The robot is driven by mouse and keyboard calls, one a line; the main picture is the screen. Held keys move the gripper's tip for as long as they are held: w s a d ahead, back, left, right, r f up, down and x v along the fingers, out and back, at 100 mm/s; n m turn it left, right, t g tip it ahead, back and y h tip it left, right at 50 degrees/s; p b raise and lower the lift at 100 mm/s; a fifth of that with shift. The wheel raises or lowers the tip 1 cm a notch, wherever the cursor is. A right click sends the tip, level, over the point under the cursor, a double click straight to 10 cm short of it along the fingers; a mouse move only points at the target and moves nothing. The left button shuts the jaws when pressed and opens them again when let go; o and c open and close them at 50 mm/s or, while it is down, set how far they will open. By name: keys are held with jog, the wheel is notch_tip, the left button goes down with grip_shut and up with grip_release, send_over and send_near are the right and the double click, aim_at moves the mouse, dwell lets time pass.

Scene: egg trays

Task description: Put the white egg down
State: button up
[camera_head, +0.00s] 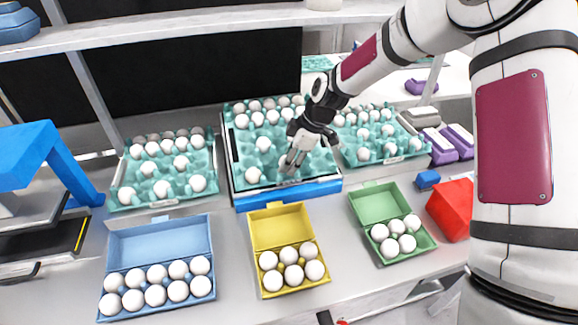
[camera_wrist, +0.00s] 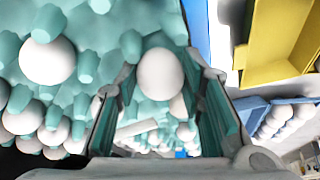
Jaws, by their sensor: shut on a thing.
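My gripper (camera_head: 288,168) reaches down into the middle teal egg tray (camera_head: 235,160), near its front right part. It is shut on a white egg (camera_wrist: 160,74), seen between the two fingers in the wrist view. In the head view the fingers partly hide that egg. The tray's teal posts surround the egg in the wrist view; I cannot tell whether it touches the cup below. Other white eggs (camera_head: 253,175) sit in the same tray, mostly in its back rows.
Teal trays with eggs stand to the left (camera_head: 128,170) and right (camera_head: 402,156). In front are open blue (camera_head: 160,240), yellow (camera_head: 275,228) and green (camera_head: 378,204) cartons holding eggs. A red container (camera_head: 452,208) is at the right. A shelf (camera_head: 200,32) runs above the back.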

notch_tip(320, 180, up, 8)
jog(key=shift+f+b, duration=0.25)
jog(key=shift+b, duration=0.15)
jog(key=s+d+f+m+t+h, duration=0.1)
jog(key=d+f+m+h, duration=0.1)
jog(key=d+m, duration=0.5)
jog(key=s+d+f+m+t+h, duration=0.1)
jog(key=d+f+m+h, duration=0.1)
jog(key=d+m, duration=0.6)
jog(key=shift+f+m+t+h, duration=0.2)
jog(key=shift+m+t+h, duration=0.2)
jog(key=shift+m+h, duration=0.55)
